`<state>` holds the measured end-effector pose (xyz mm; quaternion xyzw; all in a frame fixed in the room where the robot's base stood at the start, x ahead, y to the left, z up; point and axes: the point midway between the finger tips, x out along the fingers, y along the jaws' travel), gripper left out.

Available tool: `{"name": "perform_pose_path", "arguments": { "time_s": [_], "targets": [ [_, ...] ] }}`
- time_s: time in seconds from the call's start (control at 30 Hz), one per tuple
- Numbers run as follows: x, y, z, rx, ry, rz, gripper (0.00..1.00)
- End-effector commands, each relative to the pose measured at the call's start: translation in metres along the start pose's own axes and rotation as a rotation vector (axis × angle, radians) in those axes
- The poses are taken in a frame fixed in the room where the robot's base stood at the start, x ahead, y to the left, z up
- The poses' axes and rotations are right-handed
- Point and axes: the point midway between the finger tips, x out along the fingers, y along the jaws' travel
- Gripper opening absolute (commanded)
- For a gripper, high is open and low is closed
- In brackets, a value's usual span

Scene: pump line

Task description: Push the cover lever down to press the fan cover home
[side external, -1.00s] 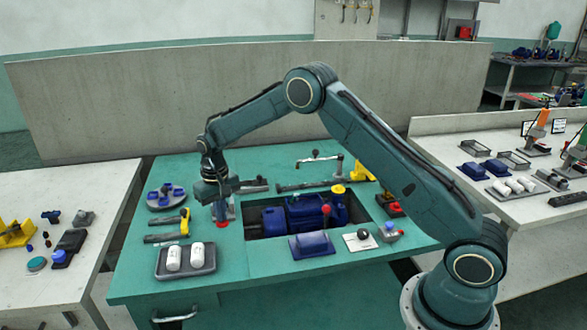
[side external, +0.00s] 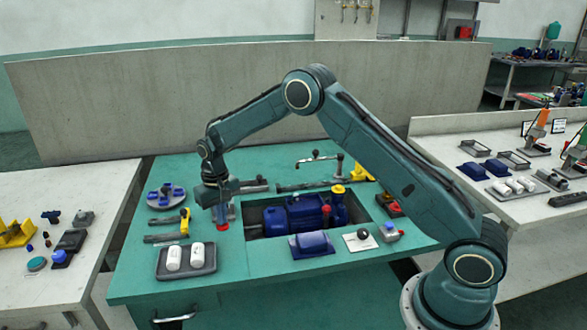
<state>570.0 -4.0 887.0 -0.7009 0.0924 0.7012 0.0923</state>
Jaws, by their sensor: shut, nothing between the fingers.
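My gripper (side external: 221,218) is shut and points down at the left end of the recess in the green bench. A small red part (side external: 222,227) shows right at its fingertips; I cannot tell whether they touch it. A blue motor and pump (side external: 295,214) lies in the recess, to the right of my gripper. I cannot clearly tell which part is the fan cover or the cover lever. A lever-like bar with a yellow upright (side external: 185,222) stands left of my gripper. Another arm with a dark knob (side external: 317,154) stands behind the recess.
A grey tray with two white cylinders (side external: 173,257) lies in front. A round tray of blue parts (side external: 166,196) is at the back left. A blue block (side external: 312,245) and a white plate with a black knob (side external: 361,240) sit along the front edge of the recess.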

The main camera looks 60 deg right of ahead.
Motion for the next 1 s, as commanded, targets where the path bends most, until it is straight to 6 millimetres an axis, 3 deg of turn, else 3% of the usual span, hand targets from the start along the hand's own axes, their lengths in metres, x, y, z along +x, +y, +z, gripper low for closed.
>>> {"name": "perform_pose_path", "arguments": {
  "time_s": [1.0],
  "targets": [
    [0.0093, -0.0011, 0.0015, -0.001, 0.0, 0.0, 0.0]
  ]
}}
